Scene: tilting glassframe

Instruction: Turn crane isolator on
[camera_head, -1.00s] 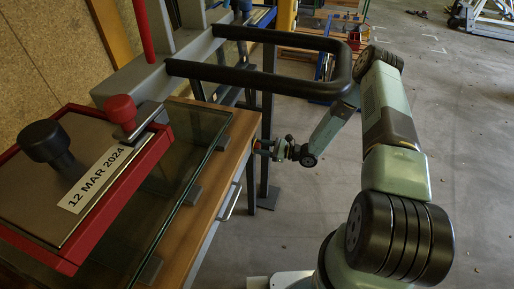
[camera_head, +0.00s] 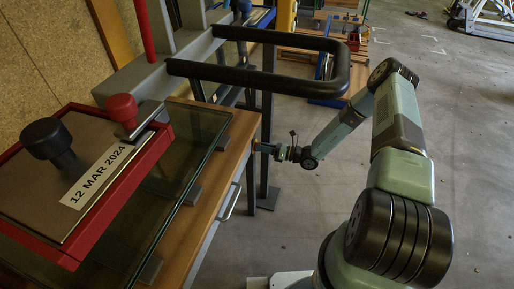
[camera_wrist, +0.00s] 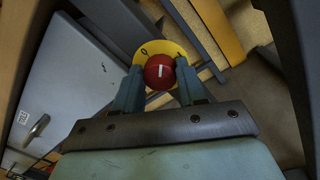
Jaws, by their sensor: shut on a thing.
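The isolator is a round red knob (camera_wrist: 159,67) with a white line, set on a yellow disc (camera_wrist: 178,48) in the wrist view. A dark mark like a 0 shows at the disc's upper left. The white line runs roughly up and down in this view. My gripper (camera_wrist: 160,84) has one finger on each side of the knob and is shut on it. In the head view my gripper (camera_head: 262,148) reaches the right end of the wooden bench; the knob is too small to make out clearly there.
The wooden bench (camera_head: 196,235) with glass panels stands at left, carrying a red-framed box (camera_head: 115,195). A grey cabinet (camera_wrist: 70,75) with a handle lies left of the knob. Open floor lies at right.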

